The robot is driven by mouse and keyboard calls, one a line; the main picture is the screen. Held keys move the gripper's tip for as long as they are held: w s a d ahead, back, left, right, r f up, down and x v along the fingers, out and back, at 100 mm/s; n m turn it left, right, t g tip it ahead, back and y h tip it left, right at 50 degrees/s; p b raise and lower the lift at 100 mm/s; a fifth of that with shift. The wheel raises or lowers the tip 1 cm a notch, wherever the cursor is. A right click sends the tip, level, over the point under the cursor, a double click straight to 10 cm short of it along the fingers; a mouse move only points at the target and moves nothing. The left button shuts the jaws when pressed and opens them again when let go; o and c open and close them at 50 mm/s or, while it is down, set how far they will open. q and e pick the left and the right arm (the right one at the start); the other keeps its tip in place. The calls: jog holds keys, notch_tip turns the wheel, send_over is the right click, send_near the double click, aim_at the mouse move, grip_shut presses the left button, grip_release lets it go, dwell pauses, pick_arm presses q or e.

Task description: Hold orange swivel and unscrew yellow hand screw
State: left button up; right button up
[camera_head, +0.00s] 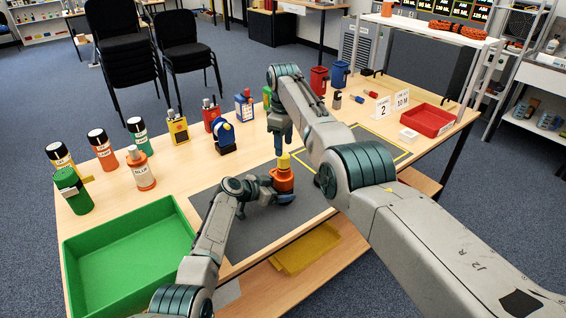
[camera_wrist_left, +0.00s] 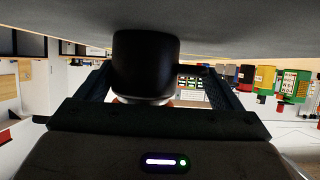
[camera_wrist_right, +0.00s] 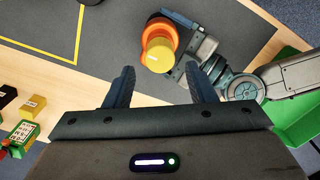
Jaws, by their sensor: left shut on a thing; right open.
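The orange swivel (camera_head: 283,182) stands upright on the grey mat, with the yellow hand screw (camera_head: 284,160) on its top. My left gripper (camera_head: 285,197) is shut on the swivel low down, from the side. The left wrist view shows a dark cylindrical part (camera_wrist_left: 145,65) between the fingers, with a little orange beside it. My right gripper (camera_head: 279,150) is open, pointing down above and close to the hand screw. In the right wrist view, the yellow screw head (camera_wrist_right: 158,54) and orange body (camera_wrist_right: 157,32) lie just beyond the empty open fingers (camera_wrist_right: 163,78).
A green tray (camera_head: 130,255) is at the table's left front. Several bottles, including an orange-and-white one (camera_head: 141,172), stand behind it. A blue device (camera_head: 223,137) stands behind the mat (camera_head: 240,235). A red tray (camera_head: 430,120) is at the far right.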

aim_at(285, 156)
jog(key=shift+w+r+m+t+y, duration=0.2)
jog(key=shift+m+t+y, duration=0.15)
jog(key=shift+m, duration=0.25)
jog(key=shift+s+d+r+m+t+y, duration=0.15)
jog(key=shift+r+m+t, duration=0.1)
jog(key=shift+m, duration=0.15)
jog(key=shift+s+a+r+m+t+y, duration=0.1)
jog(key=shift+r+m+t, duration=0.1)
jog(key=shift+m, duration=0.2)
jog(key=shift+s+d+f+m+t+y, duration=0.2)
jog(key=shift+f+m, duration=0.3)
jog(key=shift+f, duration=0.7)
jog(key=shift+w+a+f+m+t+y, duration=0.2)
jog(key=shift+f+m, duration=0.3)
jog(key=shift+f, duration=0.65)
jog(key=shift+s+d+f+m+t+y, duration=0.15)
jog(key=shift+f+m+t, duration=0.25)
jog(key=shift+f, duration=0.8)
jog(key=shift+c, duration=0.2)
jog(key=c, duration=1.1)
jog(key=shift+c, duration=0.2)
jog(key=shift+r, duration=0.15)
jog(key=shift+r, duration=1.75)
